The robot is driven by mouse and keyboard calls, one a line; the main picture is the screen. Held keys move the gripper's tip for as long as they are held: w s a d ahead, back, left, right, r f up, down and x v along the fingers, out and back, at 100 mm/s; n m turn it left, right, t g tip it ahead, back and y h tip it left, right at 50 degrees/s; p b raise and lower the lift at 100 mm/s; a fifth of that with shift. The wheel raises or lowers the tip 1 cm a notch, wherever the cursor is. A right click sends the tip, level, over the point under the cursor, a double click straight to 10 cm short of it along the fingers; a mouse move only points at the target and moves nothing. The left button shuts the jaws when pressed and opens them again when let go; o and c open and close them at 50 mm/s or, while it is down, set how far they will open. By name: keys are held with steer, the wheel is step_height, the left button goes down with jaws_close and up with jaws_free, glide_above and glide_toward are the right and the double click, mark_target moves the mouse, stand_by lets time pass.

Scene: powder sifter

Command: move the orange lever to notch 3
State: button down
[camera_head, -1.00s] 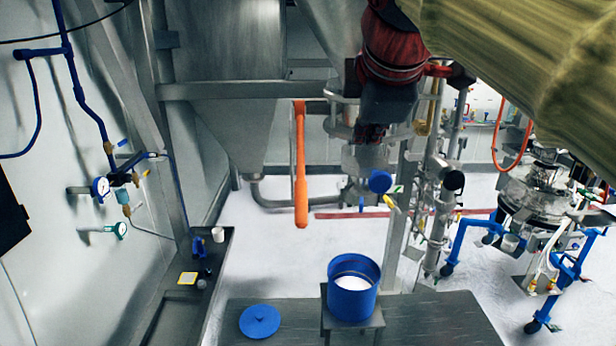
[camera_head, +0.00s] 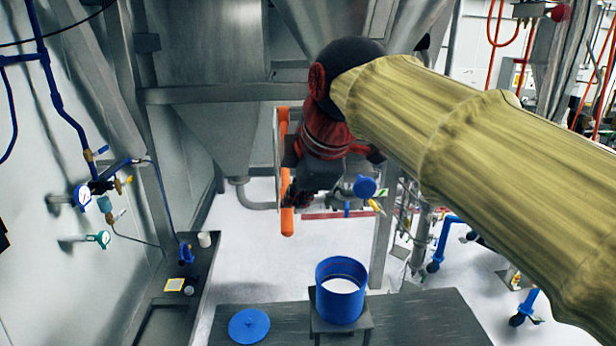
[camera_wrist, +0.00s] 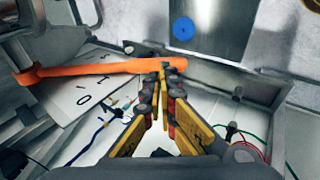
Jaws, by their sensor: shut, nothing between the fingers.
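The orange lever (camera_head: 287,222) hangs nearly upright in the head view, left of my wrist, and its middle is partly covered by my gripper. In the wrist view the lever (camera_wrist: 95,70) runs across from the left to just past my fingertips. My gripper (camera_head: 288,196) is shut with nothing between its fingers. In the wrist view the gripper's tips (camera_wrist: 164,72) overlap the lever near its right end; I cannot tell if they touch it. A pale plate (camera_wrist: 88,94) with dark marks lies behind the lever; which notch the lever is at cannot be read.
A blue container (camera_head: 340,290) of white powder stands on a small stand below my gripper. A blue lid (camera_head: 249,326) lies on the dark table (camera_head: 430,318). A steel hopper (camera_head: 205,70) and a horizontal beam (camera_head: 200,95) are behind. A wall gauge (camera_head: 83,196) is at left.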

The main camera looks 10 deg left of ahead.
mark_target(290, 214)
steer(key=shift+p+x, duration=0.35)
steer(key=shift+x, duration=1.35)
steer(key=shift+w+f, duration=0.1)
steer(key=shift+f, duration=0.05)
steer(key=f+b, duration=0.1)
steer(key=b, duration=0.2)
steer(key=shift+w+a+f+t, duration=0.1)
steer(key=shift+w+f+t, duration=0.1)
steer(key=shift+f+t, duration=0.1)
steer(key=w+a+f+t+y+b, duration=0.1)
steer(key=w+f+t+b, duration=0.3)
steer(key=b, duration=1)
steer(key=w+a+f+n+t+y+b, duration=0.1)
steer(key=w+f+t+b, duration=0.3)
steer(key=b, duration=1)
steer(key=w+a+f+y, duration=0.1)
steer(key=w+f, duration=0.2)
steer(key=w, duration=0.2)
steer(key=shift+w, duration=0.3)
steer(key=shift+a, duration=0.1)
